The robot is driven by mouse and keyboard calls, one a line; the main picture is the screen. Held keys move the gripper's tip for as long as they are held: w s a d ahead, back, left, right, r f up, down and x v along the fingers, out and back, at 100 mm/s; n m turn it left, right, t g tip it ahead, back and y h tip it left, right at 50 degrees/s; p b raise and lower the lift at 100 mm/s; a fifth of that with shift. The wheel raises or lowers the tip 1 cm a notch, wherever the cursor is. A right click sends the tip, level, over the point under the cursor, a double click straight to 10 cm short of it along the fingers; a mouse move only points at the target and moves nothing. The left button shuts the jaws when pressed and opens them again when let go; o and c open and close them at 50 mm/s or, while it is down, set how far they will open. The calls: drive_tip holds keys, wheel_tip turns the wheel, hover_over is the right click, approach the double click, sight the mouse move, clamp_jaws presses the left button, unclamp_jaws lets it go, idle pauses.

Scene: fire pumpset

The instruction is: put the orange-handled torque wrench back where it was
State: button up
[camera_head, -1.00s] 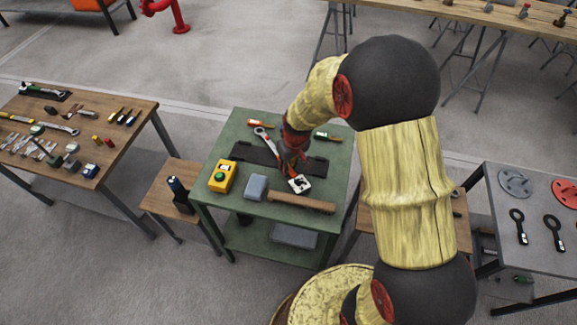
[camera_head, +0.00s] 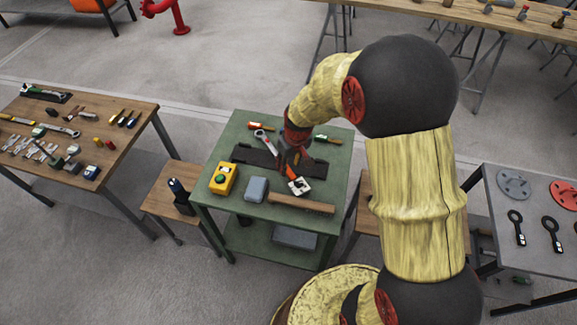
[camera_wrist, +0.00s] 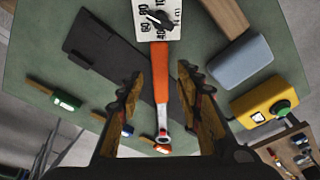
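The torque wrench (camera_head: 299,186) lies diagonally on the green table, across a dark flat holder (camera_head: 251,154). Its white gauge end faces the table's front and its silver head the back left. In the wrist view its orange handle (camera_wrist: 160,80) runs between the fingers, with the gauge at the top and the silver head below. My gripper (camera_wrist: 163,78) is open, one finger on each side of the handle. It hangs over the wrench's middle in the head view (camera_head: 294,160). I cannot tell the exact height of the fingers above the table.
On the green table (camera_head: 327,183) are a yellow box with a green button (camera_head: 222,179), a grey-blue block (camera_head: 257,189), a wooden bar (camera_head: 302,204) and small screwdrivers. A tool table (camera_head: 145,108) stands left, a grey table (camera_head: 540,235) right.

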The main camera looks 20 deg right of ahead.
drive_tip(key=s+a+r+m+t+p, duration=0.1)
drive_tip(key=s+r, duration=0.4)
drive_tip(key=r, duration=0.7)
drive_tip(key=s+r+t+p, duration=0.1)
drive_tip(key=s+r, duration=0.4)
drive_tip(key=r, duration=0.6)
drive_tip(key=s+r, duration=0.3)
drive_tip(key=s, duration=0.4)
drive_tip(key=s+r+m+t, duration=0.1)
drive_tip(key=s+r, duration=0.3)
drive_tip(key=s, duration=0.3)
drive_tip(key=shift+a+h, duration=0.25)
drive_tip(key=shift+h, duration=0.05)
drive_tip(key=shift+r, duration=0.1)
